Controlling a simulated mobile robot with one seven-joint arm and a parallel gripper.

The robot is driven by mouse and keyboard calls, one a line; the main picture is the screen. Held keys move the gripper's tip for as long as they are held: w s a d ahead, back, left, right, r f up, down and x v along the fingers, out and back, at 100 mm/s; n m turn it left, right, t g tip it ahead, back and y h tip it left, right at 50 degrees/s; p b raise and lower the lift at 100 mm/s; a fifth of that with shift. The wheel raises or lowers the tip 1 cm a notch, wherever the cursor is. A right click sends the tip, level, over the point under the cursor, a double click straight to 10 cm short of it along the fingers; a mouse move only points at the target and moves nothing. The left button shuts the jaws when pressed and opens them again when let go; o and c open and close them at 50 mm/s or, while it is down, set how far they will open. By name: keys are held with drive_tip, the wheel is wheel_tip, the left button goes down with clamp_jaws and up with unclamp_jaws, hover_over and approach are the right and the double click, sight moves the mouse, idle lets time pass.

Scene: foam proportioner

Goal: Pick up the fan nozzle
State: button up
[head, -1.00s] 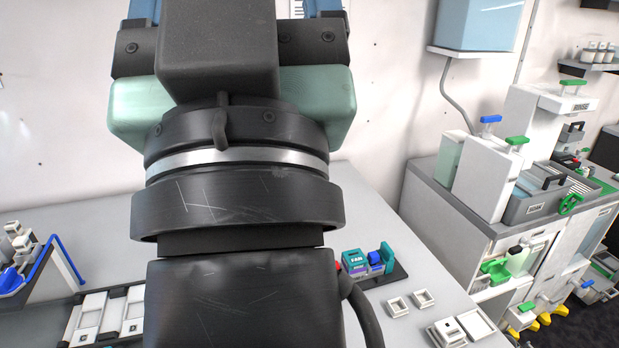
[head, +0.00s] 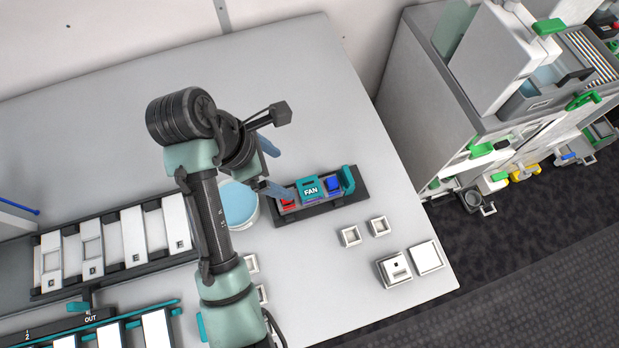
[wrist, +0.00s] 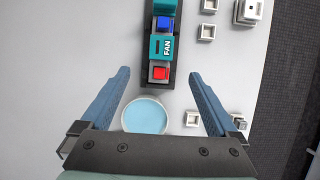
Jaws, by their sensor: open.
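The fan nozzle, a teal piece marked FAN (head: 309,188), sits in a long dark holder (head: 335,209) on the grey table. A red block (head: 287,202) is at its left and a blue block (head: 333,184) at its right. In the wrist view the FAN piece (wrist: 161,47) is upper middle, with the red block nearer me. My gripper (head: 274,166) is open and empty, near the red end of the holder. In the wrist view its blue fingers (wrist: 160,73) are spread wide, either side of the holder's line, and appear above the table.
A round container with light blue content (head: 239,203) stands left of the holder, partly behind my arm. Small white square pieces (head: 350,236) lie to the right. A rack of white lettered panels (head: 132,240) is at left. The table behind the holder is clear.

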drive_tip(key=b, duration=0.5)
hover_over(307, 188)
drive_tip(key=a, duration=0.3)
drive_tip(key=f, duration=0.6)
drive_tip(key=shift+s+d+f, duration=0.2)
drive_tip(key=shift+s+f, duration=0.05)
drive_tip(key=shift+s, duration=0.15)
drive_tip(key=shift+p+x, duration=0.45)
drive_tip(key=shift+x, duration=2.5)
drive_tip(key=shift+w+d, duration=0.1)
drive_tip(key=shift+d, duration=0.05)
drive_tip(key=c, duration=1.4)
